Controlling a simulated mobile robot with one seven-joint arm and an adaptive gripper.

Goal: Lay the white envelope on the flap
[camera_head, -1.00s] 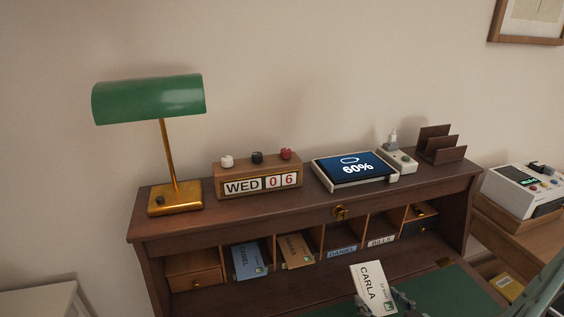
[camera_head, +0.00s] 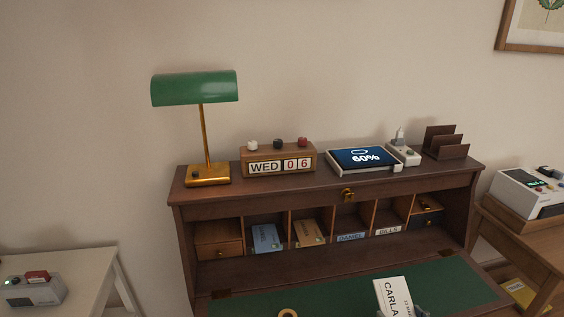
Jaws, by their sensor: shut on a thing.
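The white envelope (camera_head: 393,296), printed "CARLA", stands tilted at the bottom edge of the head view. My gripper (camera_head: 415,312) is shut on its lower right side; only a small grey part of the gripper shows, and the rest is cut off by the frame. The flap (camera_head: 345,285) of the desk is folded down, with a green writing surface and a dark wooden edge. The envelope is in front of the flap in the picture; I cannot tell whether they touch.
Pigeonholes hold a blue envelope (camera_head: 265,238) and a brown envelope (camera_head: 308,232). A brass ring (camera_head: 288,313) shows at the flap's lower part. On top stand a green lamp (camera_head: 196,88), a calendar block (camera_head: 279,161) and a tablet (camera_head: 364,159).

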